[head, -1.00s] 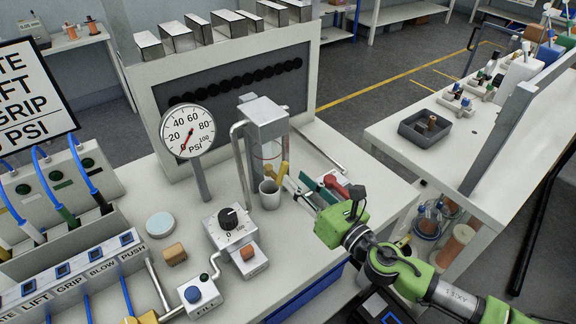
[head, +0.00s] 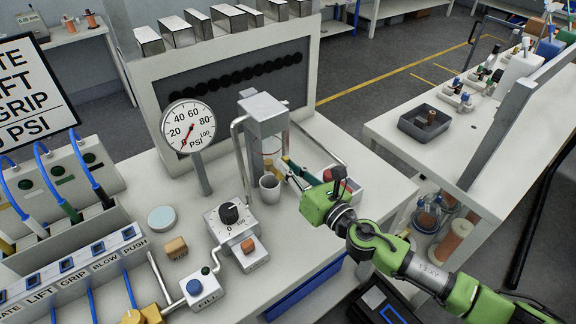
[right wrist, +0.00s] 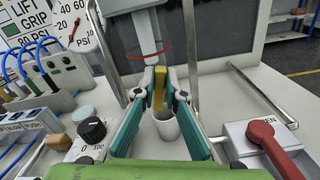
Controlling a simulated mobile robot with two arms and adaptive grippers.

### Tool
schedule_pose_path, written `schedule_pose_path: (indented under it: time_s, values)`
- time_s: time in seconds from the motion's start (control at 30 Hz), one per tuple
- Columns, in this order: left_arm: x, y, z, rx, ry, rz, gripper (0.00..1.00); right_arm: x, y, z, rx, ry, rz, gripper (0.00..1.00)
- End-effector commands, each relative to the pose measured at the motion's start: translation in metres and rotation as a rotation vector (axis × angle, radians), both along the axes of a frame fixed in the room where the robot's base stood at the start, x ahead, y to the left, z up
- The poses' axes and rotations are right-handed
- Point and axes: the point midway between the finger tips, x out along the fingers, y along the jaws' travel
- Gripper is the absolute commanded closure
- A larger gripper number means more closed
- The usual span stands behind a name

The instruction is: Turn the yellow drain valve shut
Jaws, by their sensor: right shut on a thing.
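The yellow drain valve handle (right wrist: 159,88) stands roughly upright below the clear cylinder (right wrist: 138,38) with a red ring, in the right wrist view. My right gripper (right wrist: 160,84) has its teal fingers closed on both sides of this handle. In the head view, the right gripper (head: 287,168) reaches in from the right to the foot of the cylinder's grey stand (head: 264,110), and its fingers largely hide the handle. A light grey cup (head: 269,187) stands below the valve; it also shows in the right wrist view (right wrist: 167,125). My left gripper is out of view.
A box with a red lever (right wrist: 262,135) stands close to the right of my right gripper. A bent metal tube (head: 238,150) and the PSI gauge (head: 188,127) stand to the left. A dial box (head: 229,219) and FILL button box (head: 201,291) sit nearer the front.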

Motion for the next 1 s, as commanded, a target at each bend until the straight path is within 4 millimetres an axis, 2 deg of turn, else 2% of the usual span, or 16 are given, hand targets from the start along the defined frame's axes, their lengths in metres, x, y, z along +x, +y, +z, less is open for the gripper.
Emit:
schedule_pose_path:
  time_s: [0.37,1.0]
  values:
    - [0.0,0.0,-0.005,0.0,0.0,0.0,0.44,0.003,-0.004,-0.003,0.082,0.06,-0.001,1.0]
    - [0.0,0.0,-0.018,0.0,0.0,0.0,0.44,0.015,-0.021,-0.019,0.544,0.395,-0.002,1.0]
